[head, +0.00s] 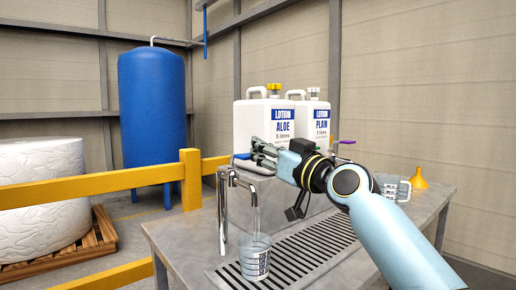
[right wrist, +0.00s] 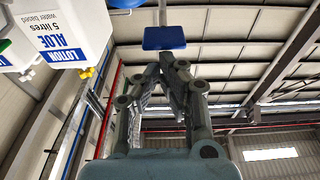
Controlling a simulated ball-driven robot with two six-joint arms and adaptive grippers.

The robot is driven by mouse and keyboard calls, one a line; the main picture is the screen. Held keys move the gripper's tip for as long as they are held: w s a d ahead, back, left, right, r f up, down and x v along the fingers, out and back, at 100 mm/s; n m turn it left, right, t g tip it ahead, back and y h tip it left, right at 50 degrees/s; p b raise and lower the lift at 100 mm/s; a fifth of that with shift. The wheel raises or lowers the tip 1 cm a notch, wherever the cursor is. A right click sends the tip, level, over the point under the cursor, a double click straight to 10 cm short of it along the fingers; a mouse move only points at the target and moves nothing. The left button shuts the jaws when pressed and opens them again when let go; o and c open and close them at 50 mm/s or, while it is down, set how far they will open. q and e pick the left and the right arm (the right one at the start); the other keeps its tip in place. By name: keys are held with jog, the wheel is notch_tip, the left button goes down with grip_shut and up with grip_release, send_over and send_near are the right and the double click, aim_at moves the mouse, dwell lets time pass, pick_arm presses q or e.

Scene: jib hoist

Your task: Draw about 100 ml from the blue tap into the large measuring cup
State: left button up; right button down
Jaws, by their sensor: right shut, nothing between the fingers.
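The blue tap (head: 236,175) stands on the metal bench, with a chrome spout curving down. Its blue lever (head: 243,156) is at the tips of my right gripper (head: 256,151), which is shut with nothing between its fingers. In the right wrist view a blue flat piece (right wrist: 164,38), seemingly the lever, lies just beyond the fingertips (right wrist: 170,58); I cannot tell whether they touch. A clear measuring cup (head: 255,258) with dark markings stands upright under the spout. A pale vertical streak between spout and cup looks like water; the level in the cup is unclear. My left gripper is out of view.
A slotted drain grate (head: 312,245) runs along the bench. Behind are lotion jugs, ALOE (head: 250,122) and PLAIN (head: 314,118). A purple lever (head: 346,142), another clear cup (head: 403,190) and a yellow funnel (head: 419,177) are to the right. A yellow rail (head: 95,188) is left.

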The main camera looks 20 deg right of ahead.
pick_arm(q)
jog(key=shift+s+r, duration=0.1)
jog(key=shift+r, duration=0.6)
pick_arm(e)
jog(key=r+v, duration=0.1)
jog(key=v, duration=0.9)
jog(key=shift+s+r, duration=0.35)
jog(key=shift+r, duration=0.2)
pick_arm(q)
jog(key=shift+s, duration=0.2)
